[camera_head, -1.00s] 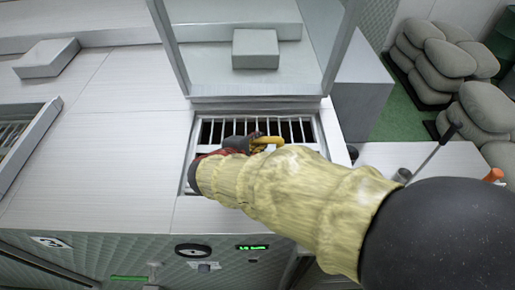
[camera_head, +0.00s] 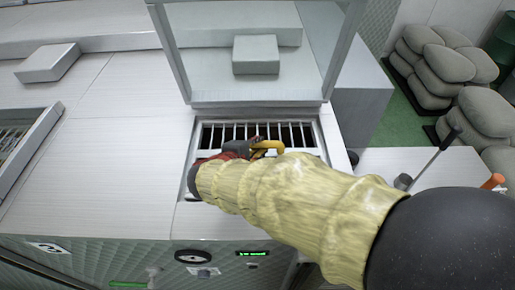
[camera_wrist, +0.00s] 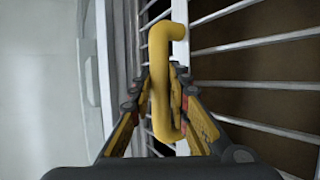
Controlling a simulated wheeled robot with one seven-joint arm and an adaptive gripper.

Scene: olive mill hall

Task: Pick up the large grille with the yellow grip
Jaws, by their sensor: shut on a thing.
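The large grille (camera_head: 232,133) has pale parallel bars and sits at the rectangular opening below the clear upright panel. Dark gaps show between its bars. Its yellow grip (camera_head: 268,146) is a bent bar, also seen in the wrist view (camera_wrist: 159,80). My gripper (camera_head: 252,148) is at the grip, with a finger on each side. In the wrist view my gripper (camera_wrist: 162,98) is shut on the yellow grip, and pale bars (camera_wrist: 260,85) run beyond it. My sleeve and wrist hide the near part of the grille. I cannot tell whether it is clear of its seat.
A clear framed panel (camera_head: 188,72) stands behind the opening. Another barred opening with a raised rim (camera_head: 40,138) lies at the left. Grey sacks (camera_head: 452,68) are stacked at the right, near an orange-handled tool (camera_head: 493,181). The white top between the openings (camera_head: 125,150) is clear.

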